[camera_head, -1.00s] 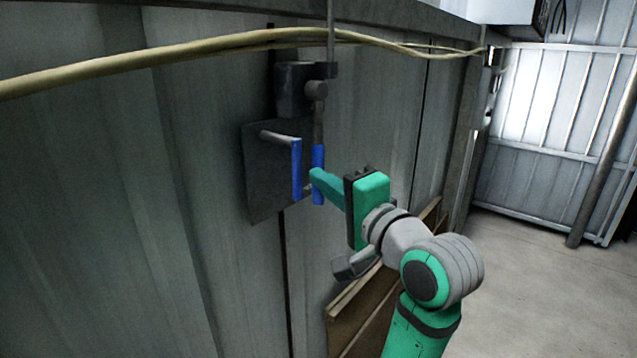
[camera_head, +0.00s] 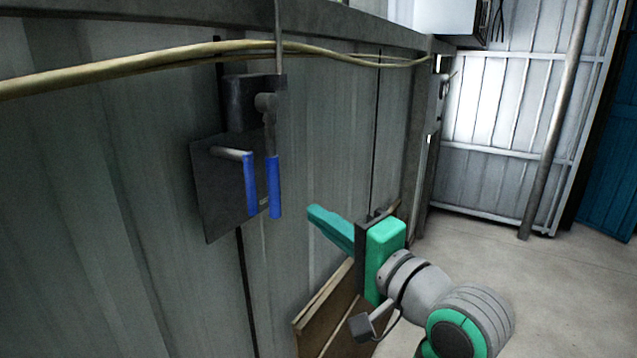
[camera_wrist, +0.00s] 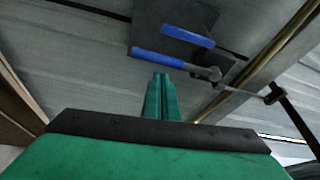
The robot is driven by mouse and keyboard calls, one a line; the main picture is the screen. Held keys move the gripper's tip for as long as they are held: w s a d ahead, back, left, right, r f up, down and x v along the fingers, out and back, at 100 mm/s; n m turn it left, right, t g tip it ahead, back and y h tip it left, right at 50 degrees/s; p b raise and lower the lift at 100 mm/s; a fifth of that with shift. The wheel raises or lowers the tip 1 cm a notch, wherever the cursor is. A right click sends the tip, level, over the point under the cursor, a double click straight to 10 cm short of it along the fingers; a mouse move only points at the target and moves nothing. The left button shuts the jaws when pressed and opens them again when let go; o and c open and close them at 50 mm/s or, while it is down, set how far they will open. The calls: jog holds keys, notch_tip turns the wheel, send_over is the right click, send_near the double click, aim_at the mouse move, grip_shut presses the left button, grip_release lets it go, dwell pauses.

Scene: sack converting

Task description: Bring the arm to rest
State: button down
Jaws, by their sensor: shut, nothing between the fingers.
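My gripper (camera_head: 315,213) has green fingers and is shut and empty. In the head view it stands to the right of and a little below the blue handles, apart from them. The wrist view shows the two fingers (camera_wrist: 160,80) side by side, pointing toward the handles. A fixed handle with a blue grip (camera_head: 250,184) sits on a dark metal plate (camera_head: 212,200) on the wall. Beside it hangs a lever with a blue grip (camera_head: 273,188), close to vertical. Both grips show in the wrist view, the longer one (camera_wrist: 157,58) nearer the fingertips.
A grey corrugated metal wall (camera_head: 120,200) fills the left. A yellowish cable (camera_head: 130,68) runs along its top. Brown boards (camera_head: 325,305) lean at the wall below my gripper. Open floor (camera_head: 500,240) lies to the right, before a pale metal panel (camera_head: 500,130).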

jog(key=w+d+f+m+t+h, duration=0.1)
jog(key=w+f+h, duration=0.15)
jog(key=f, duration=0.75)
jog(key=w+d+f+m+t+h, duration=0.1)
jog(key=f+m+h, duration=0.15)
jog(key=f, duration=0.85)
jog(key=s+f+n+h, duration=0.1)
jog(key=s+f+h, duration=0.1)
jog(key=s+f, duration=0.35)
jog(key=s+d+f+n+h, duration=0.1)
jog(key=s+f+h, duration=0.15)
jog(key=f, duration=0.65)
jog(key=s+f+h, duration=0.1)
jog(key=s+f, duration=0.4)
jog(key=f, duration=0.3)
jog(key=s+a+f+n, duration=0.1)
jog(key=s+n, duration=0.2)
jog(key=s, duration=0.6)
jog(key=s+a+f+n+h, duration=0.1)
jog(key=s+n, duration=0.3)
jog(key=s, duration=0.5)
jog(key=s+a+f+n+g, duration=0.1)
jog(key=s+f+n, duration=0.1)
jog(key=s, duration=0.8)
jog(key=shift+f+n, duration=0.4)
jog(key=shift+n, duration=0.25)
jog(key=shift+s+d, duration=0.1)
